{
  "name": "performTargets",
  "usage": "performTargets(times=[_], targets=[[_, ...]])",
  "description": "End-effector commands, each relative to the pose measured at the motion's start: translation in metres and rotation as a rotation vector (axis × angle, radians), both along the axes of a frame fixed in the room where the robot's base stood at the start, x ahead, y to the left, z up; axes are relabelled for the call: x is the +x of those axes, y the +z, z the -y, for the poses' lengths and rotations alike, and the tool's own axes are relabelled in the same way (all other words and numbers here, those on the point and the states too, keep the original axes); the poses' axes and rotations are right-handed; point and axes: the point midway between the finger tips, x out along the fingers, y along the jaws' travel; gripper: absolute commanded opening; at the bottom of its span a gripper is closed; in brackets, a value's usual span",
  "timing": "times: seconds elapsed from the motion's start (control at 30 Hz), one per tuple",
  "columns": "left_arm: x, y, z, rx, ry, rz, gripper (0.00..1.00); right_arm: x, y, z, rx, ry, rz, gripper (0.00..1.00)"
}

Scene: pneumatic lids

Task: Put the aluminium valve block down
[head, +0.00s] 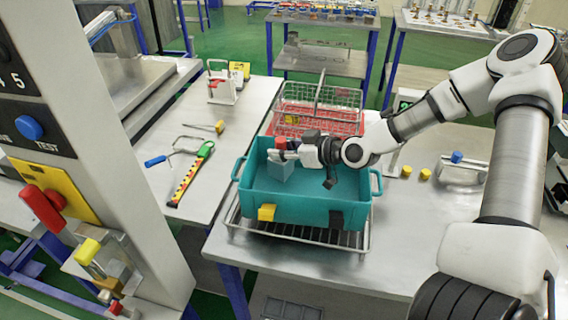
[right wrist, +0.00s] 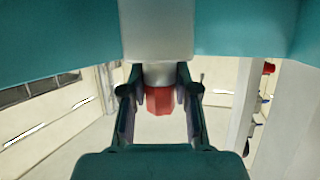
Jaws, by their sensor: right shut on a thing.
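My right gripper (head: 292,152) reaches in from the right over the teal crate (head: 300,215). It is shut on the aluminium valve block (head: 281,168), a grey block with a red top part (head: 281,143). The block hangs below the fingers at the crate's left inner side; I cannot tell whether it touches the crate floor. In the right wrist view the fingers (right wrist: 160,100) close around a pale round neck and the red part (right wrist: 159,100), with the light block body (right wrist: 156,30) beyond. My left gripper is not in view.
The crate stands on a wire rack (head: 300,238) on the steel table. A wire basket (head: 318,105) stands behind it. Yellow caps (head: 425,174) and a blue-topped part (head: 457,157) are to the right.

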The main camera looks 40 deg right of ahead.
Motion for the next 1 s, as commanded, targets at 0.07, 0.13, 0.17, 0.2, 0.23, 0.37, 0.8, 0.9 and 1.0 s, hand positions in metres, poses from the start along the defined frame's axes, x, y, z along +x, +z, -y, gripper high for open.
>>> performTargets(times=[0.07, 0.13, 0.17, 0.2, 0.23, 0.37, 0.8, 0.9, 1.0], targets=[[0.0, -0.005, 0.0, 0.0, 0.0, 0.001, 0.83, -0.001, -0.018, 0.0, -0.002, 0.002, -0.004, 0.0], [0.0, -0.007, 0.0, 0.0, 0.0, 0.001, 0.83, 0.0, -0.029, 0.0, -0.002, 0.001, -0.003, 0.0], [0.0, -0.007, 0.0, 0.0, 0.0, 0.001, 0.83, 0.0, -0.032, 0.0, -0.003, 0.002, -0.002, 0.0], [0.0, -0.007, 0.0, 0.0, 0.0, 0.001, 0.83, 0.0, -0.034, 0.0, -0.002, 0.002, 0.0, 0.0], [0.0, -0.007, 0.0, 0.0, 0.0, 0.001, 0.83, 0.0, -0.035, 0.0, 0.0, 0.001, 0.001, 0.0], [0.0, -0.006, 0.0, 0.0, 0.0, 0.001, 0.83, 0.0, -0.034, 0.0, 0.001, 0.001, 0.002, 0.0], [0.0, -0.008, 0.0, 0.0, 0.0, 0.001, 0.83, 0.0, -0.036, 0.0, 0.0, 0.001, 0.0, 0.55], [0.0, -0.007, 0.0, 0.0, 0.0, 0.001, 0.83, 0.0, -0.035, 0.0, 0.0, 0.001, 0.0, 0.55], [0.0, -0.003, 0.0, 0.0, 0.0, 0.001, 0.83, -0.002, -0.031, 0.001, 0.002, -0.001, 0.0, 0.55]])
